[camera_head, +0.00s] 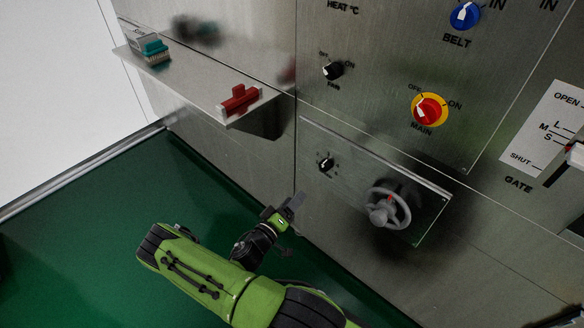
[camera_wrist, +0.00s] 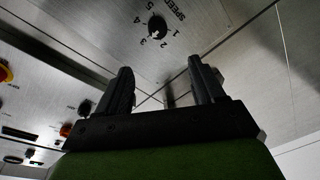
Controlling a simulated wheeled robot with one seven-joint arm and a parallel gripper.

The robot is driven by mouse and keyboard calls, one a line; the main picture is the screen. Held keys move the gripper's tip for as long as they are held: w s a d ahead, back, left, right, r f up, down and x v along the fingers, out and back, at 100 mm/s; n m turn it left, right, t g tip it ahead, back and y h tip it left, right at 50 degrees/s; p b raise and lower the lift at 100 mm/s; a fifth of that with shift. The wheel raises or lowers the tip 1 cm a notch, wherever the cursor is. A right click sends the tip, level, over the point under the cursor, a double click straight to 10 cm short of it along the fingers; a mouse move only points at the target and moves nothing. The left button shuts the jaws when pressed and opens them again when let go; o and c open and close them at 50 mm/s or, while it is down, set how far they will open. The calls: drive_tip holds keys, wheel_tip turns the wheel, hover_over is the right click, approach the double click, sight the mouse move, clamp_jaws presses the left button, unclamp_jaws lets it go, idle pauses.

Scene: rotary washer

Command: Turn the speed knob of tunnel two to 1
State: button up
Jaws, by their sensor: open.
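A black speed knob (camera_wrist: 157,27) with a pale mark sits on the metal panel at the top of the wrist view. Numbers ring it and the word SPEED is printed beside it. Its exact setting is too small to tell, and no tunnel number is readable. My gripper (camera_wrist: 163,75) is open and empty, its two dark fingers apart and pointing toward the panel below the knob in the picture. In the head view my gripper (camera_head: 296,200) is low, near the panel. A small black knob (camera_head: 325,164) is just above it; I cannot tell if this is the same knob.
A grey handwheel (camera_head: 388,208) sticks out to the right of my gripper. The red-and-yellow MAIN switch (camera_head: 430,109), black FAN knob (camera_head: 333,71) and blue BELT knob (camera_head: 464,16) are higher up. A shelf (camera_head: 190,88) holds a teal brush (camera_head: 154,50) and red object (camera_head: 239,99).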

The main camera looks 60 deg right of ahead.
sight(323, 168)
drive_tip(key=d+b, duration=0.1)
drive_tip(key=d, duration=0.4)
drive_tip(key=d+b, duration=0.1)
drive_tip(key=d, duration=0.4)
drive_tip(key=d+b, duration=0.1)
drive_tip(key=d, duration=0.5)
drive_tip(key=shift+s+r+b, duration=0.1)
drive_tip(key=shift+s+b, duration=0.25)
drive_tip(key=shift+s, duration=0.05)
drive_tip(key=shift+a, duration=0.1)
drive_tip(key=shift+c, duration=0.3)
drive_tip(key=c, duration=1)
